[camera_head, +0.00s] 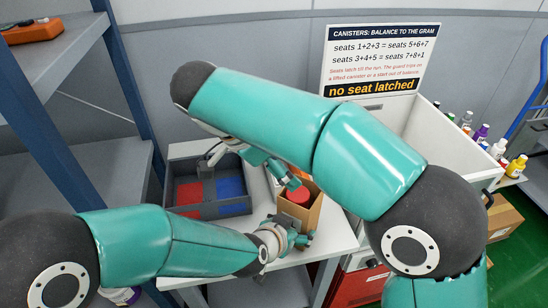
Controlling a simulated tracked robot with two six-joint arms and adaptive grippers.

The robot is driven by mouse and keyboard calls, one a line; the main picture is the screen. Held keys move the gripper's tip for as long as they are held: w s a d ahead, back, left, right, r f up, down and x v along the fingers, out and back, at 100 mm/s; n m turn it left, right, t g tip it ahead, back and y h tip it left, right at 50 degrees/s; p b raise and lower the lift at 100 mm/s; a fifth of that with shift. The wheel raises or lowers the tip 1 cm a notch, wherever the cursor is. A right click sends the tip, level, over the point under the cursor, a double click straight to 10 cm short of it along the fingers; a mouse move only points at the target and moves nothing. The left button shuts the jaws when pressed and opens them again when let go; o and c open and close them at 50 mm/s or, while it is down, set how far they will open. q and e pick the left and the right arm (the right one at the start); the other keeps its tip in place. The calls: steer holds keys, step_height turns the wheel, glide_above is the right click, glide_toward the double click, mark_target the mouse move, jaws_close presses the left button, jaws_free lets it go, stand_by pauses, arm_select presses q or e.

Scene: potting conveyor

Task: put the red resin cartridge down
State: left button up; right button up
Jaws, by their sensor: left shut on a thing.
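The red resin cartridge (298,194) shows its round top at the mouth of a small open tan box (305,217); its lower part is hidden by the box walls. My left gripper (294,240) is at the low front of this box and is shut on it, with the fingers partly hidden. My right gripper (287,178) reaches down from above, right by the cartridge's top. I cannot tell whether its fingers touch or hold the cartridge.
A grey tray (222,212) with red and blue contents stands left of the box on a light table (340,238). A large white bin (450,150) is behind my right arm. Shelving (85,140) stands at left, several bottles (500,147) at right.

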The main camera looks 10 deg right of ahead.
arm_select(q)
steer(key=shift+f, duration=0.1)
arm_select(e)
steer(key=shift+v, duration=1.5)
arm_select(q)
steer(key=o, duration=0.8)
steer(key=shift+o, duration=0.2)
